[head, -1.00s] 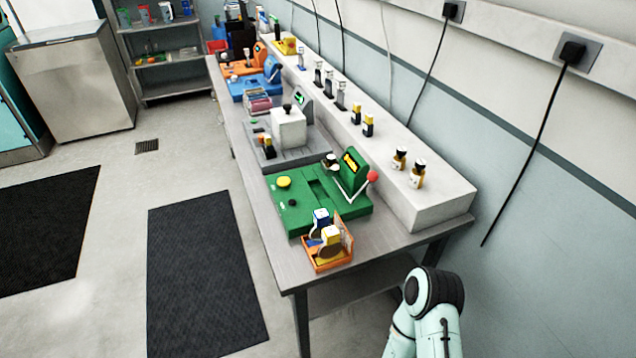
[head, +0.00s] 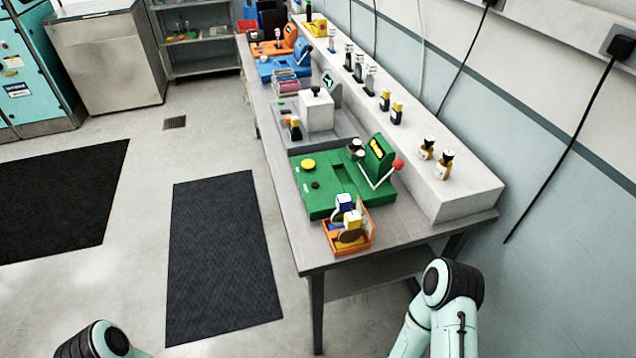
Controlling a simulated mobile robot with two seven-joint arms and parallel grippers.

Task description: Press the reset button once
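A green module (head: 325,200) with a flat base lies near the front end of the long grey table. It carries a round yellow button (head: 308,164), a small dark button (head: 315,184), an upright green display (head: 378,154) and a lever with a red knob (head: 398,165). I cannot read which button is the reset button. A grey module (head: 318,132), a blue module (head: 284,66) and an orange module (head: 270,47) stand farther back. Parts of both my arms show at the bottom, apart from the table; neither gripper is in view.
An orange tray (head: 368,241) with bottles stands at the table's front end. A white ledge (head: 455,195) with several small bottles runs along the wall side. Dark mats (head: 225,255) lie on the open floor left of the table. A shelf (head: 205,70) stands at the back.

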